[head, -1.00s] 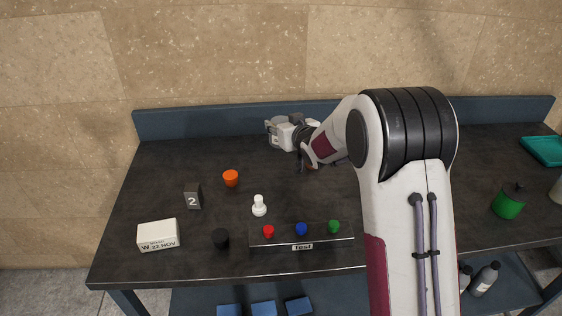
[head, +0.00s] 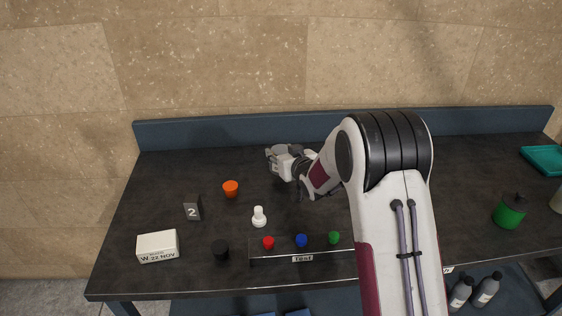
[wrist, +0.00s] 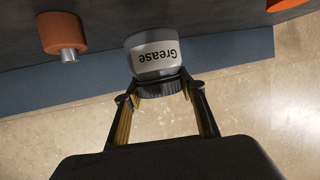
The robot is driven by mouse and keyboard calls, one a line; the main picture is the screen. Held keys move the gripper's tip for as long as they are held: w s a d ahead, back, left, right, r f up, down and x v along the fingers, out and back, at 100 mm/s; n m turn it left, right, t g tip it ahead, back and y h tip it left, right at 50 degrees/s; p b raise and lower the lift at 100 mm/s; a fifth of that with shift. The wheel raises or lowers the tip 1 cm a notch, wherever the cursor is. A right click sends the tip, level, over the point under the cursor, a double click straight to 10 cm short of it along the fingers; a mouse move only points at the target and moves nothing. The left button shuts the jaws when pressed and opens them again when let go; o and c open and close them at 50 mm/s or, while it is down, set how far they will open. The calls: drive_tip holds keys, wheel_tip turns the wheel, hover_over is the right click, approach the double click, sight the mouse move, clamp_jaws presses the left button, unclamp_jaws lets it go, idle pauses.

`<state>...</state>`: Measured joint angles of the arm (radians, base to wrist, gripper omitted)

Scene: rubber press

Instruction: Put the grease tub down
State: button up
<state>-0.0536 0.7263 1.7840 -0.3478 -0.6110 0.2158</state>
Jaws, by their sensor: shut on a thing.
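The grease tub (wrist: 154,55) is grey with a white "Grease" label, which reads upside down in the wrist view. My gripper (wrist: 160,88) is shut on its dark ribbed lid, one finger at each side. The tub's body points away from the palm. Whether its base touches the dark bench top (wrist: 100,18) cannot be told. In the head view my wrist is over the back middle of the bench (head: 230,165); the fingers and tub cannot be made out clearly there.
An orange piece with a metal pin (wrist: 63,36) shows beside the tub. A green can (head: 510,212) is at right.

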drive_tip(key=shift+f, duration=1.65)
drive_tip(key=shift+f, duration=0.15)
drive_tip(key=o, duration=1.5)
drive_tip(key=shift+v, duration=0.75)
drive_tip(key=v, duration=1)
drive_tip(key=shift+s+r, duration=0.2)
drive_tip(key=shift+d, duration=0.1)
